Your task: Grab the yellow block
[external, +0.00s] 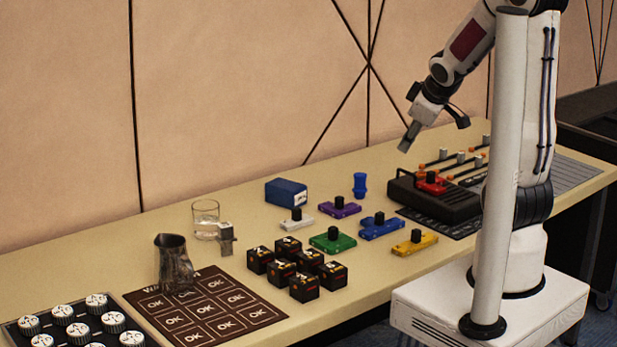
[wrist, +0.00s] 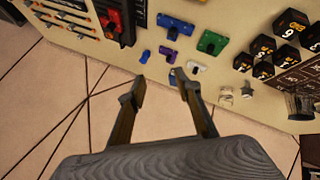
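The yellow block (external: 415,242) lies on the table near its front edge, in front of the blue block (external: 381,227) and left of my base, with a black knob on top. I cannot make it out in the wrist view. My gripper (external: 406,146) is high above the back of the table, well apart from the yellow block. In the wrist view my gripper (wrist: 159,86) has its two fingers spread with nothing between them.
Green (external: 333,240), purple (external: 339,207) and white (external: 297,219) blocks lie nearby. A black case (external: 437,202) with a red part stands right of them. Several black cubes (external: 304,288), a glass (external: 206,219) and a metal pitcher (external: 174,262) stand to the left.

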